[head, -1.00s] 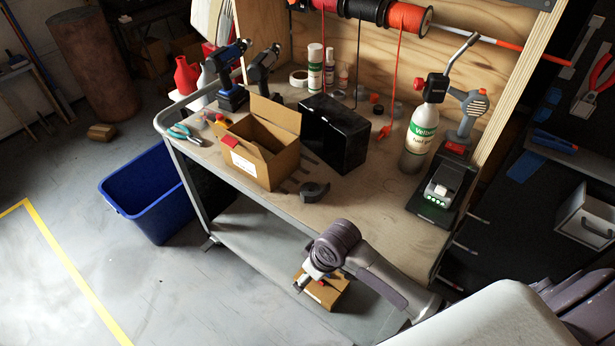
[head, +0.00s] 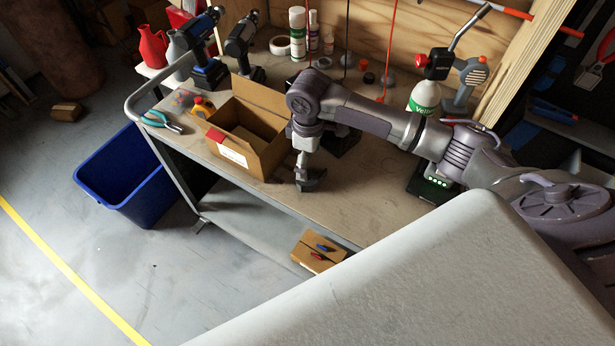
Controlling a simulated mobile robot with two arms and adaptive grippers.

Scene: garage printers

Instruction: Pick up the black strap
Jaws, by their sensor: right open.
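The black strap (head: 316,180) is a small dark curled piece lying on the wooden top of the cart, near its front edge and just right of the open cardboard box (head: 262,150). My right gripper (head: 303,185) points down at the strap from above, its fingertips at the strap's left part. Its jaws are open. The fingers partly cover the strap, and I cannot tell whether they touch it. My left gripper is not in view.
A black box behind the strap is mostly hidden by my right arm. Two drills, bottles and pliers (head: 163,121) stand or lie around the cart top (head: 370,205). A blue bin (head: 125,180) is on the floor at left. A small carton (head: 312,258) sits on the lower shelf.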

